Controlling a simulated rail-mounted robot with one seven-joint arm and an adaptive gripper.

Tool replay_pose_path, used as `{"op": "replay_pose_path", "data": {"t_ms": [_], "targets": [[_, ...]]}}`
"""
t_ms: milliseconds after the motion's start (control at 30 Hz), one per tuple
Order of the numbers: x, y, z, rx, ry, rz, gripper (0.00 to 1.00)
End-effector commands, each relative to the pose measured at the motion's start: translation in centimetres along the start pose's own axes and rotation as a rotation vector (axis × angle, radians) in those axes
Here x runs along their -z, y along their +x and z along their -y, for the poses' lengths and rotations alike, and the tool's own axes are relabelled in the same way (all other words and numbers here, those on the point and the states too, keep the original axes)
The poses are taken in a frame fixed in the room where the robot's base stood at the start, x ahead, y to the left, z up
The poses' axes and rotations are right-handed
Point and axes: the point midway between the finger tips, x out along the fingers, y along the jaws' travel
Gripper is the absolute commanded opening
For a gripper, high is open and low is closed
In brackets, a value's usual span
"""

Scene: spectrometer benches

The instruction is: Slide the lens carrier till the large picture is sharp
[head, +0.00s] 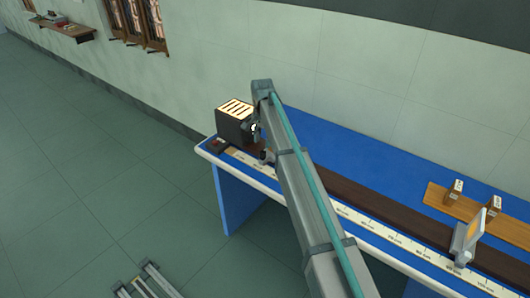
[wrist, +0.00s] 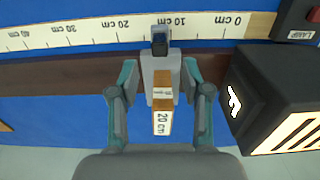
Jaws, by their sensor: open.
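In the wrist view the lens carrier (wrist: 160,73) is a pale grey piece with a dark knob on the scale side and a wooden block marked "20 cm" (wrist: 162,118). It stands on the dark rail near the 10 cm part of the scale. My gripper (wrist: 160,68) is open, one finger on each side of the carrier, with gaps showing. In the head view my arm hides most of the carrier. The screen (head: 469,240) stands far right along the rail; any picture on it cannot be made out.
The dark rail (head: 375,200) and white scale (head: 370,228) run along the blue bench (head: 330,143). A wooden board (head: 431,196) at the right holds two small labelled blocks (head: 454,191). The rail stretch just before the screen looks clear.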

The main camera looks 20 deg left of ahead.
Motion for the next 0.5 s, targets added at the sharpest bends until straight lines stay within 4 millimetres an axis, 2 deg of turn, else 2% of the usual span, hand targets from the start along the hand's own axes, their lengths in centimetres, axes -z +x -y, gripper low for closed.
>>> {"op": "replay_pose_path", "data": {"t_ms": [233,500], "targets": [[0.0,4.2,-0.1,-0.002,-0.001,0.002,0.48],[0.0,7.0,-0.1,0.0,-0.001,0.001,0.48]]}}
